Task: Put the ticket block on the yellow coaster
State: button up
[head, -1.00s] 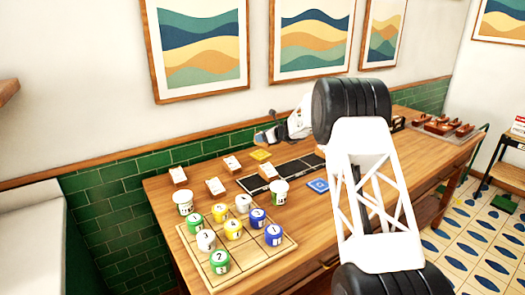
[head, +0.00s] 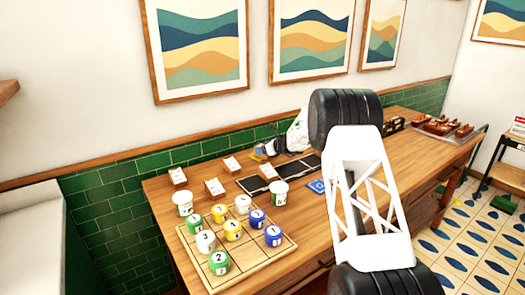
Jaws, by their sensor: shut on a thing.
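My gripper (head: 266,149) is at the far side of the table, low over the yellow coaster (head: 258,158). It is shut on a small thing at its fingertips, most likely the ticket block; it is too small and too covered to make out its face. The coaster is mostly hidden by the gripper, with only a thin yellow part showing. I cannot tell whether the held block touches the coaster.
Several white-topped blocks, one of them (head: 214,187), stand on the table near a dark tray (head: 296,169). A blue coaster (head: 316,187) lies right of it. A wooden board (head: 270,253) holds several numbered coloured pieces.

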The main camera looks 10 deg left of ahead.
jog(key=shift+f, duration=0.2)
jog(key=shift+f, duration=0.15)
jog(key=o, duration=1)
jog(key=shift+s+d+r, duration=0.2)
jog(key=shift+d+r, duration=0.25)
jog(key=shift+d, duration=0.1)
jog(key=shift+v, duration=5.35)
jog(key=shift+f, duration=0.1)
